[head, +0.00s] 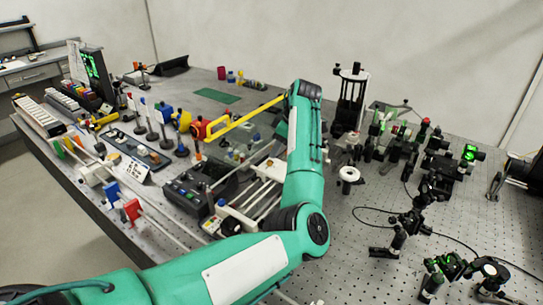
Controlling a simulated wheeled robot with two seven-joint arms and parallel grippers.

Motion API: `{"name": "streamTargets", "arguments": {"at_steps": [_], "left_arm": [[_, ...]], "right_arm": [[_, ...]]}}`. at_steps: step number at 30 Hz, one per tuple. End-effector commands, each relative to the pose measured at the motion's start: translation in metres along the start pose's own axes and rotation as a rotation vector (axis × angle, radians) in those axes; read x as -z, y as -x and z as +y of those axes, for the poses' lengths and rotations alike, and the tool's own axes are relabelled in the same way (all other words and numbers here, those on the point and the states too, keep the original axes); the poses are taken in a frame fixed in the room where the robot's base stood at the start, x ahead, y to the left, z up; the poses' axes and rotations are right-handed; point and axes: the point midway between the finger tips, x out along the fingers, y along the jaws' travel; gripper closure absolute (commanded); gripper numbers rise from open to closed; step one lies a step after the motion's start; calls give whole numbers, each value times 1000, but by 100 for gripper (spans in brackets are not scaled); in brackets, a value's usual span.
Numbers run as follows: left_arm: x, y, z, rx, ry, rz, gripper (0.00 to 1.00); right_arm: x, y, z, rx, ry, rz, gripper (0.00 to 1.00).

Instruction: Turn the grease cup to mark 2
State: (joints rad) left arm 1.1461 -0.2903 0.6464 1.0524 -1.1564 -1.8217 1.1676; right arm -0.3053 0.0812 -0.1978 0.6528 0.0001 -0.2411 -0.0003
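My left arm, teal with dark joints, comes in from the lower left and rises across the middle of the bench. The end of this arm is hidden behind its upper link, so I cannot make out the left gripper's fingers. I cannot identify the grease cup or its marks for certain. A white ring-shaped part (349,174) stands right of the arm. A red and yellow round part (199,128) with a long yellow bar (245,118) is left of it. My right gripper is not in view.
Black optical mounts (441,160) with green glows crowd the right of the perforated bench (350,258). A dark control box (187,196) and rails lie left of the arm. A tall dark column device (350,97) stands behind. The bench's lower middle right is fairly clear.

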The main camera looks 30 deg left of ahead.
Motion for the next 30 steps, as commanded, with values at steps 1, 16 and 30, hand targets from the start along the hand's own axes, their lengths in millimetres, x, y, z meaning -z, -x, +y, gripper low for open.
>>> {"name": "streamTargets", "arguments": {"at_steps": [1, 16, 30], "left_arm": [[1, -9, 0, 2, 0, -1, 62], [0, -53, 0, -1, 0, -1, 62], [0, -53, 0, -1, -1, -1, 100]], "right_arm": [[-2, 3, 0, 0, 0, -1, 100], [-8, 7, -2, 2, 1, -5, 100], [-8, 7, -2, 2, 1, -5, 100]]}}
